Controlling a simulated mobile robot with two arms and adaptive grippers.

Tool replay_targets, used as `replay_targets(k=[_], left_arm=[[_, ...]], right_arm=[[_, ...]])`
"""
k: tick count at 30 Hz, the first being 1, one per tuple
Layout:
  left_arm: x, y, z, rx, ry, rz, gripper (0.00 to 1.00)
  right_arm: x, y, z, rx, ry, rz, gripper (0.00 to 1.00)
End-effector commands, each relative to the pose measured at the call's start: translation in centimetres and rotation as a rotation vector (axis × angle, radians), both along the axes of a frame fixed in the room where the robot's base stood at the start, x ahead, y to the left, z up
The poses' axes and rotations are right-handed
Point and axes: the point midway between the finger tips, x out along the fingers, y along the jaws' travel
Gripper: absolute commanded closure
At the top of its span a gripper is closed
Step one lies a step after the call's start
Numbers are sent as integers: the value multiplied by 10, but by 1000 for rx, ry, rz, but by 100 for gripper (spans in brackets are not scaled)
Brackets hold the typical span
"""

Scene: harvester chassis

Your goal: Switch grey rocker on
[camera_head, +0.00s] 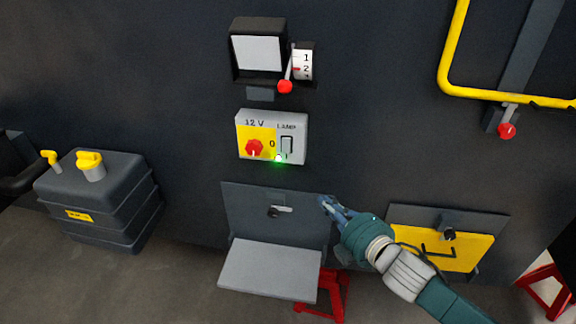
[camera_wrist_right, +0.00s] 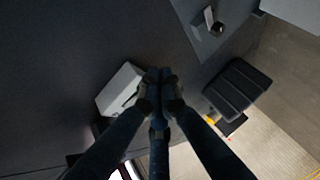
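The grey rocker (camera_head: 287,144) sits under the word LAMP on the right half of a light grey control panel (camera_head: 299,124). The panel's left half is yellow, with a red rotary knob (camera_head: 254,147) marked 12 V. A small green light (camera_head: 278,158) glows at the panel's lower edge. My right gripper (camera_head: 323,201) is below and right of the panel, apart from the rocker. In the right wrist view its fingertips (camera_wrist_right: 160,76) are together with nothing visible between them. The panel (camera_wrist_right: 116,86) shows there partly behind the fingers; the rocker cannot be made out. My left gripper is not in view.
A lever with a red knob (camera_head: 285,87) stands above the panel by a numbered scale. A grey plate with a latch (camera_head: 284,209) and a step (camera_head: 268,271) lie below. A black tank (camera_head: 100,200) is left; a yellow rail (camera_head: 446,60) is upper right.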

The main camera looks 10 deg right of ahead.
Motion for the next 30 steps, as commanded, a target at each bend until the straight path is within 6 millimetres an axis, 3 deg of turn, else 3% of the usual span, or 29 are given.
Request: replay_targets(k=[1, 3, 6, 9, 23, 30], left_arm=[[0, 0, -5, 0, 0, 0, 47], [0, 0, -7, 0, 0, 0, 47], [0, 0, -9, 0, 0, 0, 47], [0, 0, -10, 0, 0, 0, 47], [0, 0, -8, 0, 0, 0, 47], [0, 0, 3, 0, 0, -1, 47]], right_arm=[[-8, 14, 24, -30, -54, 45, 100], [-18, 29, 53, -66, -112, 92, 100], [-32, 44, 79, -99, -169, 140, 100], [-40, 52, 93, -118, -200, 165, 100], [-39, 56, 98, -120, -209, 170, 100], [-7, 72, 98, -117, -210, 170, 100]])
